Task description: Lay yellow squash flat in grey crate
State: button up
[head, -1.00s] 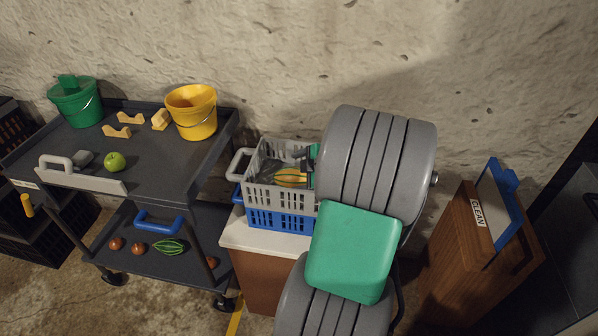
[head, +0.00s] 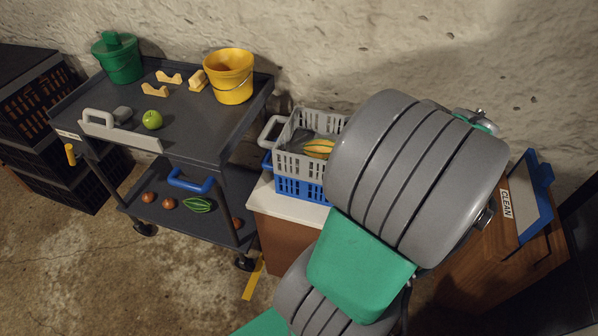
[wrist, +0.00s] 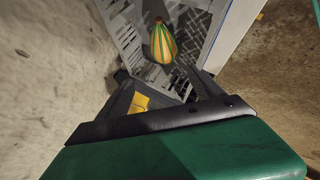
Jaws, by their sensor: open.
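The yellow squash (head: 319,149), orange-yellow with green stripes, lies on its side inside the grey crate (head: 287,166). In the wrist view the squash (wrist: 162,44) rests on the slotted floor of the grey crate (wrist: 122,38), with nothing holding it. My gripper (wrist: 155,78) is open and empty, its dark fingers spread just below the squash in that picture and apart from it. In the head view my gripper is hidden behind my arm, which also covers the crate's right side.
The grey crate sits on a blue crate (head: 298,188) on a white-topped cabinet (head: 288,207). At left, a dark cart (head: 205,130) carries a yellow bucket (head: 232,82), a green bucket (head: 122,64) and a green apple (head: 152,120). A wooden box (head: 480,240) stands at right.

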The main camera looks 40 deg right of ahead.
jog(key=w+a+f+m+g+y, duration=0.1)
jog(key=w+a+f+m+g, duration=0.1)
jog(key=a, duration=0.8)
jog(key=w+a+f+m+g, duration=0.1)
jog(key=a+f+m+g, duration=0.15)
jog(key=a, duration=0.75)
jog(key=s+a+f+m+g+h, duration=0.1)
jog(key=s+a+m+g, duration=0.2)
jog(key=s+a+m, duration=0.4)
jog(key=a, duration=0.3)
jog(key=shift+s+a+f, duration=0.15)
jog(key=shift+s+a, duration=0.05)
jog(key=shift+a, duration=0.15)
notch_tip(320, 180, up, 12)
jog(key=w+t+p, duration=0.1)
jog(key=w+p, duration=0.1)
jog(key=p, duration=0.6)
jog(key=shift+w+p, duration=0.15)
jog(key=shift+p, duration=0.15)
